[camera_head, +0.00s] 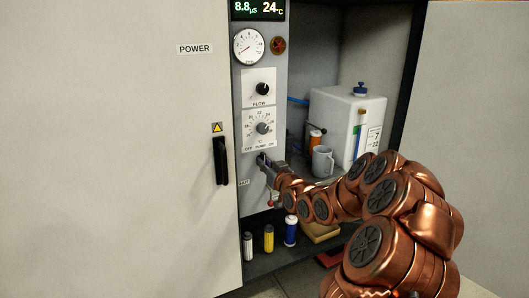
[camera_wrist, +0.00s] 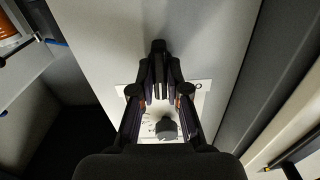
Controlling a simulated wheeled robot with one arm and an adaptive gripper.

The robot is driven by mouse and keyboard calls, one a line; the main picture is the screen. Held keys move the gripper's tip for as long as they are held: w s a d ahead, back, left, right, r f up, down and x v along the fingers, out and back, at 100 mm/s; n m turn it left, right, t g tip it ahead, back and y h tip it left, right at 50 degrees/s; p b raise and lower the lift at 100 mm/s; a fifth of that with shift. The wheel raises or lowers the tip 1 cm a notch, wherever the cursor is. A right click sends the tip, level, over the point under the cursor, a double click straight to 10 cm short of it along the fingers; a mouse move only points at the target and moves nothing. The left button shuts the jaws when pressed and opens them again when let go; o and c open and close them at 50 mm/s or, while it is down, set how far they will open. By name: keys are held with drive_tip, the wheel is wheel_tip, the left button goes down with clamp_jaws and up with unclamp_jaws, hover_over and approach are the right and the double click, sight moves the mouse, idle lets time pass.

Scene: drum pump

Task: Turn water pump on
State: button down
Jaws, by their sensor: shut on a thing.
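The grey control panel (camera_head: 252,178) stands inside the open cabinet, with "OFF PUMP ON" lettered under the temperature dial (camera_head: 263,128). My gripper (camera_head: 266,164) is at the panel just below that lettering. In the wrist view my gripper (camera_wrist: 159,80) has its two fingers closed in around a dark pump switch handle (camera_wrist: 158,47), which sticks out beyond the fingertips. The fingers hide most of the switch, and I cannot tell whether it points to OFF or ON. The dial also shows in the wrist view (camera_wrist: 166,128), below the fingertips.
The flow knob (camera_head: 263,89) and a gauge (camera_head: 248,46) are above. A white tank (camera_head: 342,118) and a grey jug (camera_head: 322,161) stand to the right. Several bottles, one yellow (camera_head: 268,239), stand below. The left door (camera_head: 130,150) has a black handle (camera_head: 221,161).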

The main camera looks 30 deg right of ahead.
drive_tip(key=m+p, duration=0.4)
drive_tip(key=m, duration=0.1)
idle(0.6)
drive_tip(key=c, duration=1.2)
unclamp_jaws()
drive_tip(key=shift+o, duration=0.2)
drive_tip(key=shift+s, duration=0.15)
drive_tip(key=s, duration=0.7)
drive_tip(key=shift+a, duration=0.4)
